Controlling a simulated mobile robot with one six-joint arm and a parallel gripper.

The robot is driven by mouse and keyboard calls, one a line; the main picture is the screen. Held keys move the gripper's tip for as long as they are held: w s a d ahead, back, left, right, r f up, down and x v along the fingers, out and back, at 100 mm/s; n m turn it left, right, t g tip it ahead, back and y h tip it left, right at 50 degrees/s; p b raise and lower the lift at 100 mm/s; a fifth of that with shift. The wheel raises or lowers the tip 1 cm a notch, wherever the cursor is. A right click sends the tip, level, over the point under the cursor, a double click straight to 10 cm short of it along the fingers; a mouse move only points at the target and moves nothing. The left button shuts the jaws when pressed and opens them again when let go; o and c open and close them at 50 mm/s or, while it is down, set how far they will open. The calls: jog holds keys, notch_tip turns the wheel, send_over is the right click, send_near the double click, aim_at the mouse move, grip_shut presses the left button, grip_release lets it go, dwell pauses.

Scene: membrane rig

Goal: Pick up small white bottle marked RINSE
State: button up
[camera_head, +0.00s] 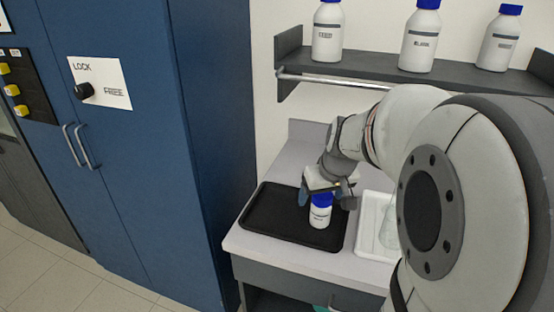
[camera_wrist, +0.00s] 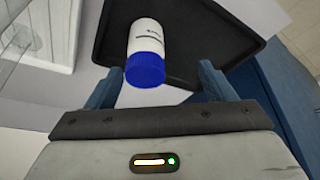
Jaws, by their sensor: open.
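A small white bottle (camera_head: 320,212) with a blue cap stands upright on a black tray (camera_head: 262,221) on the bench. Its label is too small to read. In the wrist view the bottle (camera_wrist: 144,42) shows with its blue cap toward me, between the lines of my two fingers and nearer the left one. My gripper (camera_head: 325,194) is open, just above and around the cap in the head view; I cannot tell whether a finger touches it. In the wrist view my gripper's blue fingers (camera_wrist: 158,85) are wide apart with nothing held between them.
A white tray (camera_head: 368,226) with a clear vessel is right of the black tray. A shelf (camera_head: 385,73) above holds three larger white bottles with blue caps, including one at left (camera_head: 327,35). A tall blue cabinet (camera_head: 215,110) stands close on the left.

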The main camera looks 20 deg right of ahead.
aim_at(321, 203)
jog(key=shift+w+d+f, duration=0.4)
jog(key=shift+w+d, duration=0.3)
jog(key=shift+d, duration=0.15)
jog(key=x, duration=0.7)
jog(key=shift+w+d, duration=0.1)
jog(key=shift+d, duration=0.1)
jog(key=c, duration=1.1)
jog(key=shift+r, duration=0.1)
jog(key=shift+c, duration=0.3)
